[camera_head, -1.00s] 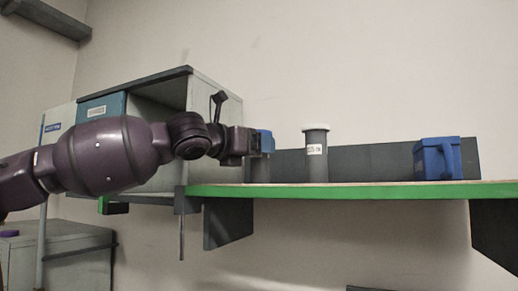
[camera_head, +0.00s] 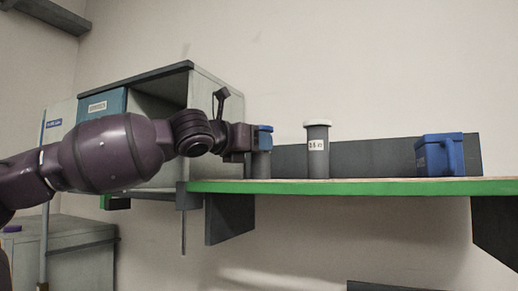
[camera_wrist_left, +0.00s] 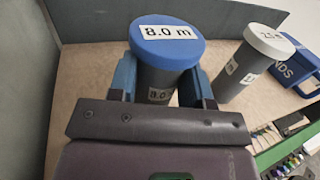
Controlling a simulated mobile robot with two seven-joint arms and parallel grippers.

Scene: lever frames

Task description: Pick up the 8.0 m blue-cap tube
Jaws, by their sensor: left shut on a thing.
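The 8.0 m tube is a grey cylinder with a blue cap (camera_wrist_left: 166,40) marked "8.0 m". In the left wrist view it stands between the two blue fingers of my left gripper (camera_wrist_left: 162,84), which is shut on its upper body below the cap. In the head view my left gripper (camera_head: 261,139) reaches in from the left at the shelf's left end. The grey lower part of the tube (camera_head: 261,166) shows under the fingers, at the shelf surface; I cannot tell whether it touches. My right gripper is not in view.
A white-cap tube (camera_head: 317,152), marked "2.5 m" or similar (camera_wrist_left: 254,62), stands right of my gripper on the green-edged shelf (camera_head: 370,187). A blue container (camera_head: 438,155) stands farther right. An open grey cabinet (camera_head: 215,95) is close behind the gripper on the left.

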